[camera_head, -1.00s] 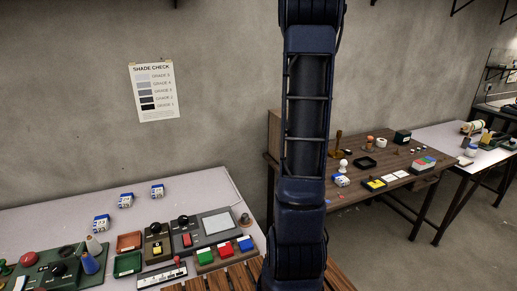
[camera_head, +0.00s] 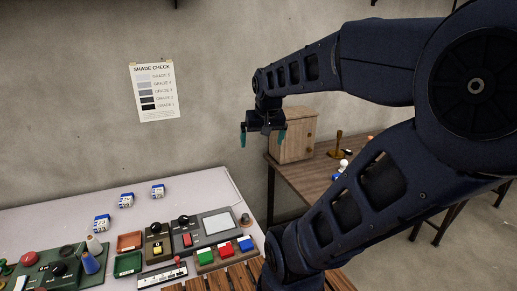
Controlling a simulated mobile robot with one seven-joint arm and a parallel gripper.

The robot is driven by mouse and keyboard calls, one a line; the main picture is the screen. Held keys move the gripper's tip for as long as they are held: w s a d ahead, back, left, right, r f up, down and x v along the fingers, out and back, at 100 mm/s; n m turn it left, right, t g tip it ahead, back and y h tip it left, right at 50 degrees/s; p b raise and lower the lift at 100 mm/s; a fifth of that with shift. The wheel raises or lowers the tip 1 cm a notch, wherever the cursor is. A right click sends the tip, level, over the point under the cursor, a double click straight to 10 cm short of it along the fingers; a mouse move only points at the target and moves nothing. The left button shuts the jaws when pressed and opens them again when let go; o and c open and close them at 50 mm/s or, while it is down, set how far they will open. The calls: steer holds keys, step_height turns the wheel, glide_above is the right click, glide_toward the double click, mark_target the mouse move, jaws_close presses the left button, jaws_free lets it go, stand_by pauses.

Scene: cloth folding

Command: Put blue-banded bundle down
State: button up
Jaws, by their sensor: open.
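My gripper (camera_head: 263,140) hangs in the air, pointing down, its two teal-tipped fingers spread apart with nothing between them. It is above and right of the white table (camera_head: 50,222), in front of a wooden cabinet. Three small white bundles with blue bands lie on the back of the white table: one farthest right (camera_head: 158,191), one in the middle (camera_head: 126,200) and one nearer the front (camera_head: 102,224). They are apart from each other and from my gripper. I cannot tell which one the task means.
On the white table stand a red tray (camera_head: 130,241), a green tray (camera_head: 128,264), a grey-screened device (camera_head: 216,223) and a rack with green, red and blue blocks (camera_head: 206,257). The wooden cabinet (camera_head: 290,145) stands on a brown table. My arm hides much of the right side.

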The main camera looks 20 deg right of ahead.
steer(key=s+a+n, duration=0.2)
steer(key=s+a, duration=0.1)
steer(key=s, duration=0.2)
steer(key=shift+a+f+y, duration=0.15)
steer(key=shift+a+y, duration=0.05)
steer(key=shift+y, duration=0.1)
stand_by(1.0)
